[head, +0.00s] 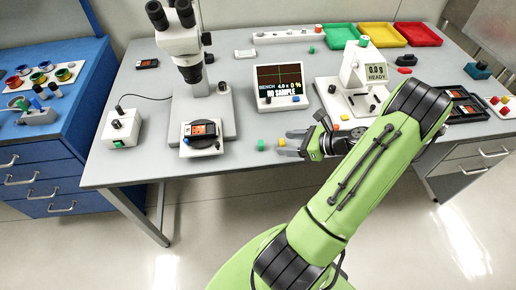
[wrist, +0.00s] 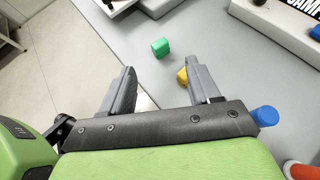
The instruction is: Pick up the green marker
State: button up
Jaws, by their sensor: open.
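The green marker (head: 261,145) looks like a small green block lying on the grey bench near its front edge. In the wrist view the green marker (wrist: 160,47) is just beyond the fingertips, roughly centred across the gap. My gripper (head: 287,144) is open and low over the bench, to the right of the green marker and pointing left toward it. The wrist view shows both fingers of my gripper (wrist: 160,68) apart. A small yellow block (wrist: 183,76) lies close beside the right finger; I cannot tell whether they touch.
A microscope (head: 181,45) with a sample stage (head: 202,137) is to the left. A scale (head: 352,80) is to the right. A blue piece (wrist: 265,115) lies near the gripper's right side. The bench's front edge is close.

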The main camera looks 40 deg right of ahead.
aim_at(265, 149)
jog(key=b+x, duration=0.2)
jog(key=x, duration=0.7)
jog(key=shift+w+a+f+b, duration=0.1)
jog(key=shift+w+f+b, duration=0.1)
jog(key=shift+b, duration=0.1)
jog(key=shift+r, duration=0.1)
jog(key=c, duration=1.1)
